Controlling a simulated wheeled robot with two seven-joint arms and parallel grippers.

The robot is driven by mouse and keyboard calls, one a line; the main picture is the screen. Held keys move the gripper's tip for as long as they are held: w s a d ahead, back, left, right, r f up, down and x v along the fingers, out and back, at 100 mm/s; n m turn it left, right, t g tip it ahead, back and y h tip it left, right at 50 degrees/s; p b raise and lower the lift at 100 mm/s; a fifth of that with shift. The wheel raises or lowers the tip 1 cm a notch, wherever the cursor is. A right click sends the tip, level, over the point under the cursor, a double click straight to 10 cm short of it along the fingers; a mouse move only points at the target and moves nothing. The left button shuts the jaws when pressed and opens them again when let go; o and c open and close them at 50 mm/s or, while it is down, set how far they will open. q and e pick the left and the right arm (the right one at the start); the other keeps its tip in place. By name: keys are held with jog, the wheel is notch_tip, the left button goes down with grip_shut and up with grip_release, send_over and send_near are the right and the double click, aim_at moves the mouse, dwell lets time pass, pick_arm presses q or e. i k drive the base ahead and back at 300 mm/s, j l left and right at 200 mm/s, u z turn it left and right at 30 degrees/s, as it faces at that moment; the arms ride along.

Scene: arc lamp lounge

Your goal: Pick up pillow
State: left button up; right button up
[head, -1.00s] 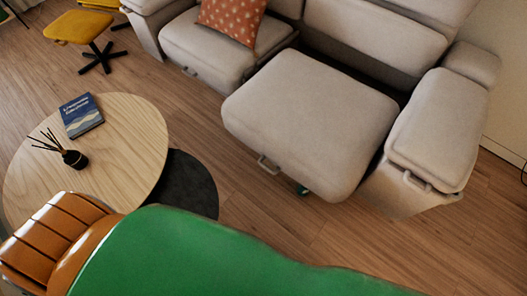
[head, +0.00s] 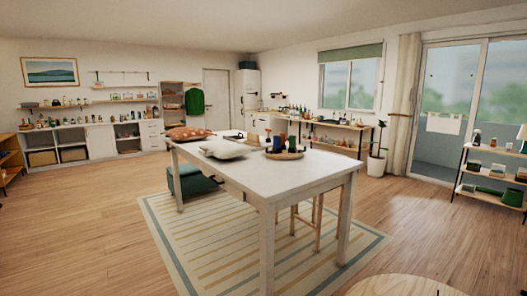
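An orange patterned pillow (head: 188,133) lies on the far left end of the long white table (head: 310,171) in the head view. A cream-white pillow (head: 224,149) lies on the same table, nearer and a little to the right of it. Both lie flat, and nothing touches them from above. Neither of my grippers is in view.
A round tray (head: 285,154) with bottles stands on the table, right of the white pillow. A stool (head: 308,212) stands under the table. The wooden floor at left (head: 75,230) is clear.

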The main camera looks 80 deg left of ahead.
aim_at(220, 149)
jog(key=u, duration=3.15)
jog(key=i+j+u, duration=0.25)
jog(key=i, duration=0.65)
jog(key=i+u, duration=0.3)
jog(key=i, duration=0.65)
jog(key=i+j+z, duration=0.1)
jog(key=i+z, duration=0.15)
jog(key=i, duration=0.2)
jog(key=i+j+z, duration=0.15)
jog(key=i+z, duration=0.15)
jog(key=i, duration=0.15)
jog(key=i+j+z, duration=0.25)
jog(key=i, duration=0.15)
